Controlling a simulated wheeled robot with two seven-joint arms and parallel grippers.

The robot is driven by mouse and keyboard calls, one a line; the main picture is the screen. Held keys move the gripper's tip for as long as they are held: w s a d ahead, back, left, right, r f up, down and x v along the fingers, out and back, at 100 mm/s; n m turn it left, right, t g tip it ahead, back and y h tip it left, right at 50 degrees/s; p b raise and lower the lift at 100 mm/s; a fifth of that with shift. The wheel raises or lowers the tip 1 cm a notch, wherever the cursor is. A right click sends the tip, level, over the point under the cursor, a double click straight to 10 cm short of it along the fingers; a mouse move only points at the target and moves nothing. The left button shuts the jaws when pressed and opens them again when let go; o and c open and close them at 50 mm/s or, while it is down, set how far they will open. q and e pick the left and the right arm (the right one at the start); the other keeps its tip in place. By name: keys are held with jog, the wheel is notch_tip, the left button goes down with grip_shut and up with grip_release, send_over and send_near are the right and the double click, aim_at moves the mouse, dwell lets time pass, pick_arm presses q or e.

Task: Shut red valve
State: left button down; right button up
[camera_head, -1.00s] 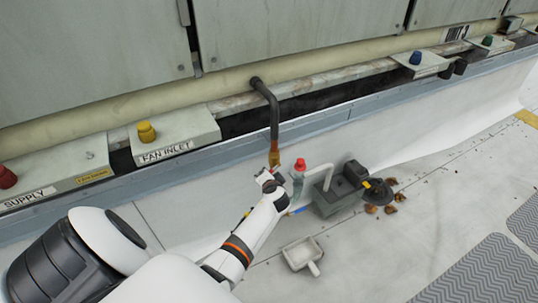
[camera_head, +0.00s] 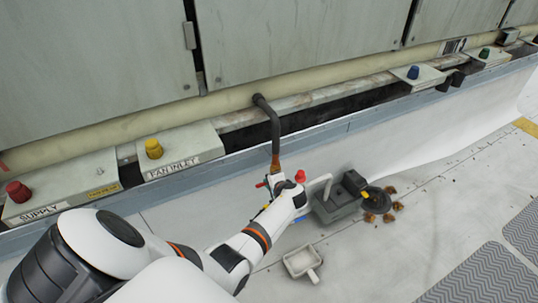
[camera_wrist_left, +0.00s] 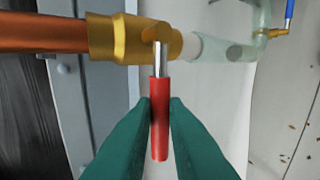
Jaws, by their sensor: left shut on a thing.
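The red valve's lever (camera_wrist_left: 160,118) is a red sleeve on a metal stem, joined to a brass valve body (camera_wrist_left: 130,40). In the left wrist view the lever stands crosswise to the pipe. My left gripper (camera_wrist_left: 160,112) is shut on the lever, with one green finger on each side of it. In the head view my left gripper (camera_head: 274,186) is at the lower end of the dark and copper pipe (camera_head: 275,145). A bit of red lever (camera_head: 261,184) shows left of it. The valve body is mostly hidden there. My right gripper is not in view.
A red knob (camera_head: 300,176) stands just right of my gripper, with a grey pump box (camera_head: 335,207) beyond it. A blue-handled valve (camera_wrist_left: 289,10) is at the wrist view's upper right. A white scoop (camera_head: 302,261) and several brown leaves (camera_head: 389,218) lie on the floor.

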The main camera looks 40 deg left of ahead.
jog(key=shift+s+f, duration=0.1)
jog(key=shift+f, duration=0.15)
pick_arm(q)
jog(key=c, duration=1.4)
grip_release()
jog(key=shift+c, duration=0.2)
jog(key=shift+d+r, duration=0.1)
